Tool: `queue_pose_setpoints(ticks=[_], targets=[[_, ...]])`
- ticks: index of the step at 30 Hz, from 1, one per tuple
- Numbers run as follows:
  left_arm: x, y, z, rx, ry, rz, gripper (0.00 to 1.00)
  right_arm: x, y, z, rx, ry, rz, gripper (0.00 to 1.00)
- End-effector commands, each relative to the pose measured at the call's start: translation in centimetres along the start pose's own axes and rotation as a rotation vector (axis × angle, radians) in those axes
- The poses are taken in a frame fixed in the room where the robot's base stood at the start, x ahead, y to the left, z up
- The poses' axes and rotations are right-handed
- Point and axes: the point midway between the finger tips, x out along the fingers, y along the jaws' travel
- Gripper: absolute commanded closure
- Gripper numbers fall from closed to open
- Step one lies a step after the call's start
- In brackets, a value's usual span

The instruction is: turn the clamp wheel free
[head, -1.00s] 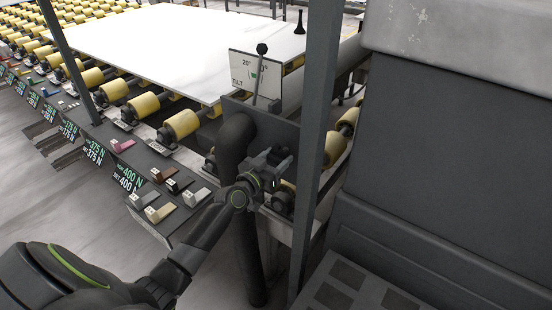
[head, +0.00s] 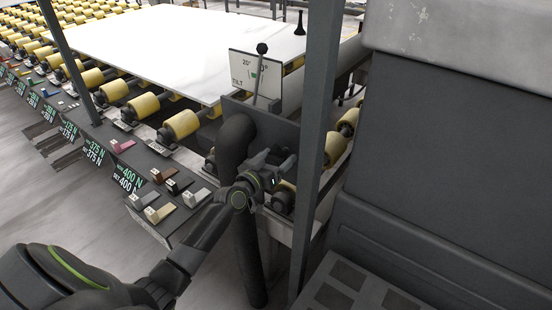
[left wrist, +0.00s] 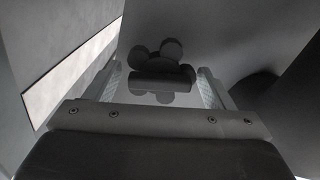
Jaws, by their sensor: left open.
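The clamp wheel (left wrist: 172,50) is a dark knob with rounded lobes, seen in the left wrist view just ahead of my fingers. My left gripper (left wrist: 159,70) is open, with one finger on each side of the wheel in that picture. I cannot tell whether the fingers touch it or how deep they reach. In the head view my left gripper (head: 281,164) is at the dark machine housing, below the tilt lever (head: 258,80). The wheel is mostly hidden there behind the gripper. My right gripper is not in view.
A dark upright post (head: 317,150) stands close to the right of my gripper. A thick black pipe (head: 235,140) is to its left. A white stone slab (head: 180,45) lies on yellow rollers behind. A grey console (head: 155,165) with coloured switches runs along the left.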

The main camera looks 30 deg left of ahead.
Motion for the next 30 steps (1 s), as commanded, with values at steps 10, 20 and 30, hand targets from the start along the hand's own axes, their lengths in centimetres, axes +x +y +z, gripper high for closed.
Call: queue_pose_setpoints(ticks=[10, 20, 30], targets=[[-1.9, -0.1, 0.1, 0.002, -0.002, -0.001, 0.24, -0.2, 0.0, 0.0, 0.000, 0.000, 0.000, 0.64], [-8.8, -0.1, 0.1, 0.003, -0.003, -0.001, 0.24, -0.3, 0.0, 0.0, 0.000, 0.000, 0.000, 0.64], [-15.2, 0.0, 0.1, 0.002, -0.003, 0.000, 0.24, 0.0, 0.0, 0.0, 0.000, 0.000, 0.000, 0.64]])
